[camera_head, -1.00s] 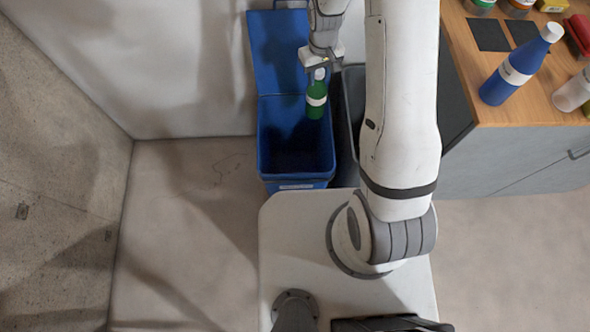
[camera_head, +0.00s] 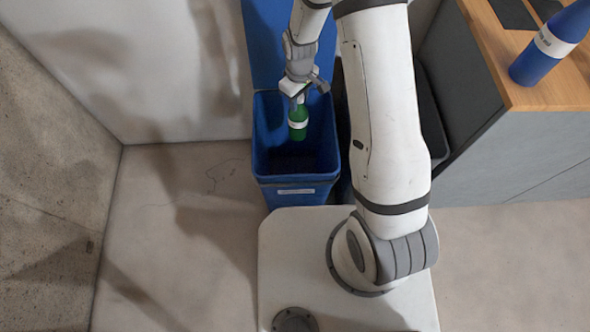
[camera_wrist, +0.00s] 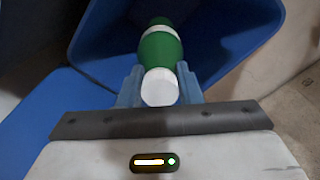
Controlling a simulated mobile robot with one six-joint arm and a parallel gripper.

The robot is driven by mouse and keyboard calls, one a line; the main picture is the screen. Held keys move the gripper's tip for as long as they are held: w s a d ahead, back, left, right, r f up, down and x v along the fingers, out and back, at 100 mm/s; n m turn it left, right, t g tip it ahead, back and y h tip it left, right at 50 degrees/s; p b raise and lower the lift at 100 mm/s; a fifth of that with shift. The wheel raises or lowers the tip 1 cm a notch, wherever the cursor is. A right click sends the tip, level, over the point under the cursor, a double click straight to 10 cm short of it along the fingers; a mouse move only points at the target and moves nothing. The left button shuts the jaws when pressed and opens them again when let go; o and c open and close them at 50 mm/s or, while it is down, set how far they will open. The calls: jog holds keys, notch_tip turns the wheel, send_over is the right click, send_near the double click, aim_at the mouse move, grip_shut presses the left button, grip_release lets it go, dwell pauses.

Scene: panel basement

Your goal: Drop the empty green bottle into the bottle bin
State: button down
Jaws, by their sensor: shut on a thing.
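The green bottle (camera_head: 298,124) with a white label band hangs from my gripper (camera_head: 299,99) over the open mouth of the blue bin (camera_head: 262,165). In the head view its lower end appears within the bin's opening. In the wrist view the green bottle (camera_wrist: 160,50) points away from me, its white cap end between the two fingers of my gripper (camera_wrist: 159,88), which are shut on it. The blue walls of the bin (camera_wrist: 235,40) surround it there. How deep the bottle reaches into the bin is hard to tell.
The bin's blue lid (camera_head: 262,40) stands open at the back. A dark bin (camera_head: 425,110) is right of it, partly behind my arm. A wooden-topped counter (camera_head: 560,90) with a blue bottle (camera_head: 550,45) is at the right. Floor on the left is clear.

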jog(key=shift+f+b, duration=0.5)
jog(key=shift+f, duration=0.8)
jog(key=c, duration=0.9)
grip_release()
jog(key=shift+c, duration=0.2)
jog(key=shift+r+p, duration=0.55)
jog(key=shift+r, duration=3.4)
